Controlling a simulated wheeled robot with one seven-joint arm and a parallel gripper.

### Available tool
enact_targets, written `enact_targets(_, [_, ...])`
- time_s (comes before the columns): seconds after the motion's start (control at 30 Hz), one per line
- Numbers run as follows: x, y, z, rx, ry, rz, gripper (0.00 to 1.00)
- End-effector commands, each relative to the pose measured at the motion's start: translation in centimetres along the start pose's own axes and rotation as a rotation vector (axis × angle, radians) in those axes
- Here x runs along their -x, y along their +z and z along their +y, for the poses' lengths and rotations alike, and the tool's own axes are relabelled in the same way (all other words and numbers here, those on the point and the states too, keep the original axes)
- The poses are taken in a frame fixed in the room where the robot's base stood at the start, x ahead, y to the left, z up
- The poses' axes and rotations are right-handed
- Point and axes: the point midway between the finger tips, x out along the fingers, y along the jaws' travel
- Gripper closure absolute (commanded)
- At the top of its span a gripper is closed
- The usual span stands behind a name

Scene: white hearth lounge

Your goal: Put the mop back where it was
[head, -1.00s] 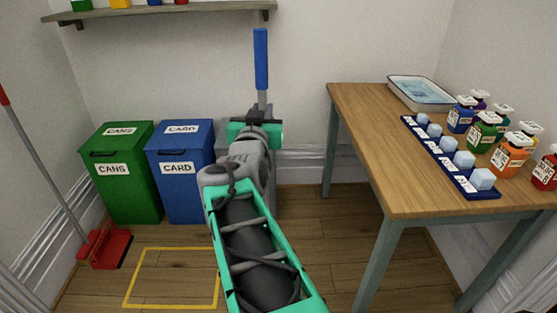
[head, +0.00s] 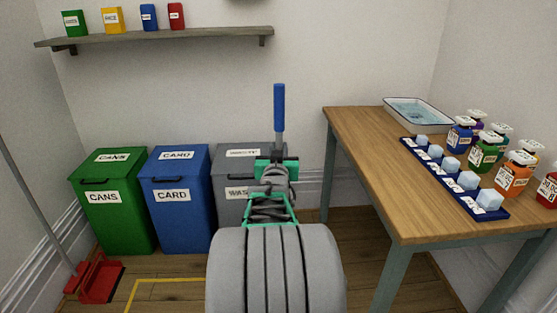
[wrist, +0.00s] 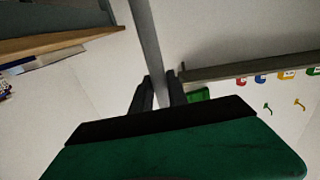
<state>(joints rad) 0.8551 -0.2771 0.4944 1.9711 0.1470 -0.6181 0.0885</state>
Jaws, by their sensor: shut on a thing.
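The mop (head: 279,108) has a blue grip at the top of a grey shaft. It stands upright in the head view, in front of the back wall. My gripper (head: 277,160) is shut on its grey shaft, below the blue grip. In the wrist view the shaft (wrist: 149,40) passes between the two dark fingers of my gripper (wrist: 160,92). The mop's lower end is hidden behind my arm in the head view.
Green (head: 112,215), blue (head: 180,212) and grey (head: 238,160) bins stand along the back wall. A wooden table (head: 365,145) is at right. A red dustpan (head: 101,281) is at left. A yellow floor outline (head: 165,281) lies in front. A wall shelf (head: 160,38) hangs above.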

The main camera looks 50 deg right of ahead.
Motion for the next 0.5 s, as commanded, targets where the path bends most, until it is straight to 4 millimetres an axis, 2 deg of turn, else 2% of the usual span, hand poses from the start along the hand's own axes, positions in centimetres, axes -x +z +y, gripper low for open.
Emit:
enact_targets(0.03, [0.0, 1.2, 0.0, -0.001, 0.0, 0.0, 1.0])
enact_targets(0.13, [0.0, 2.2, 0.1, -0.002, 0.002, 0.002, 1.0])
enact_targets(0.5, [0.1, 2.5, 0.2, -0.001, 0.003, 0.003, 1.0])
